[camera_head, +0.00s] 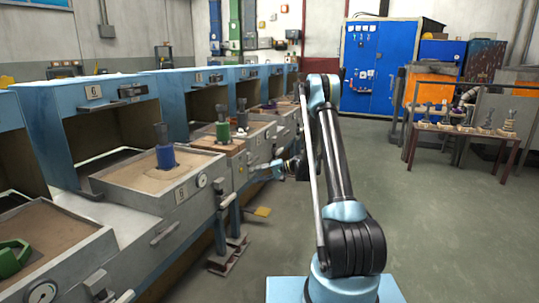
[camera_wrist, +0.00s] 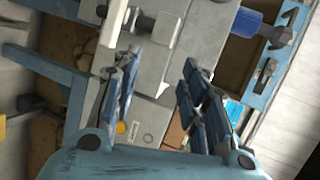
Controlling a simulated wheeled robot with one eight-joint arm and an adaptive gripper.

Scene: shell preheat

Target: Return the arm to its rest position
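My arm (camera_head: 335,155) rises from its blue base in the head view, bends at a raised elbow and comes down beyond it. My gripper (camera_head: 272,168) shows small, left of the arm, near the front of the bench row. In the wrist view my gripper (camera_wrist: 160,62) has its two blue-black fingers spread apart with nothing between them. Behind the fingers lies a grey bench front. How close the fingers are to the bench is hard to tell.
Light-blue furnaces (camera_head: 128,90) line the left. A sand tray (camera_head: 150,188) holds a blue shell (camera_head: 165,158); a green shell (camera_head: 222,130) stands farther back. A green object (camera_head: 12,260) lies at front left. A rack (camera_head: 465,133) stands right. The floor (camera_head: 440,215) is clear.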

